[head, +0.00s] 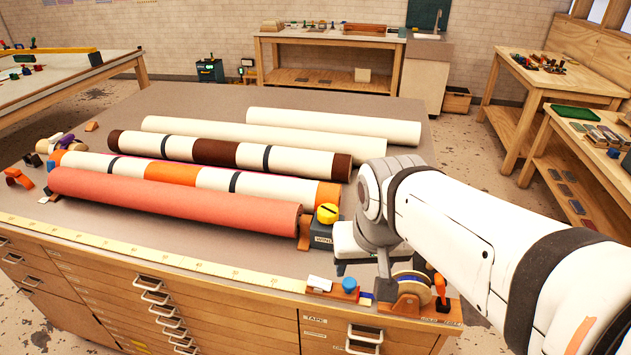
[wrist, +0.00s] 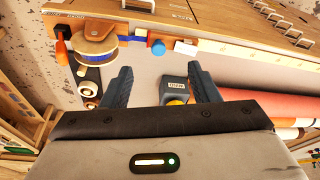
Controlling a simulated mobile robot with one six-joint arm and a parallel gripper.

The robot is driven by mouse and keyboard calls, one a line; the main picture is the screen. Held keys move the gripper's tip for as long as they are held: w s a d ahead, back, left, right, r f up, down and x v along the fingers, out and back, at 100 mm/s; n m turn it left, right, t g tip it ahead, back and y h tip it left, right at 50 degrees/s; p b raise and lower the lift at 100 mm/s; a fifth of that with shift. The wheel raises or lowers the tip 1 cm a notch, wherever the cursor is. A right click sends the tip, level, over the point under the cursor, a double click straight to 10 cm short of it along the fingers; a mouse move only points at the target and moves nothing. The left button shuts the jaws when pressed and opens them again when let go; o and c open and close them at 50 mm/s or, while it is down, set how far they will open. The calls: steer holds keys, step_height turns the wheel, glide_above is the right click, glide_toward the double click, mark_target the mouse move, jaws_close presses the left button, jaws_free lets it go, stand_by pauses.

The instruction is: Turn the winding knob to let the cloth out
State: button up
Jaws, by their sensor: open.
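The winding knob (head: 327,213) is a yellow disc with a dark slot, on top of a small dark box (head: 322,237) with a partly hidden label. The box stands at the right end of the salmon-coloured cloth roll (head: 175,203). In the wrist view the knob (wrist: 176,97) is partly hidden behind my gripper's body, and the labelled box (wrist: 176,84) shows between the fingers, nearer the right one. My gripper (wrist: 160,80) is open and empty. In the head view my arm hides most of it, just right of the box.
Several other rolls lie behind the salmon one, including an orange-banded roll (head: 170,173) and a brown-banded roll (head: 216,150). A tape dispenser (head: 410,290) and a blue knob (head: 349,285) sit at the front right edge. A yellow ruler (head: 130,252) runs along the front edge.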

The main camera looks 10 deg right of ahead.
steer(key=shift+o, duration=1.4)
steer(key=w+r+m+g, duration=0.1)
steer(key=w+m, duration=0.7)
steer(key=w, duration=0.5)
steer(key=shift+r+g, duration=0.3)
steer(key=shift+r, duration=0.05)
steer(key=m+g, duration=0.1)
steer(key=m, duration=0.8)
glide_above(329, 210)
steer(key=f, duration=0.3)
steer(key=shift+s+a+f+b, duration=0.1)
steer(key=shift+s+f+b, duration=0.2)
steer(key=shift+s+b, duration=0.05)
steer(key=shift+w+f+g, duration=0.3)
steer(key=shift+w+f, duration=0.1)
steer(key=shift+w, duration=0.05)
step_height(329, 210, down, 8)
steer(key=shift+r+p, duration=0.25)
steer(key=shift+p, duration=0.25)
steer(key=shift+c, duration=0.4)
steer(key=c, duration=0.9)
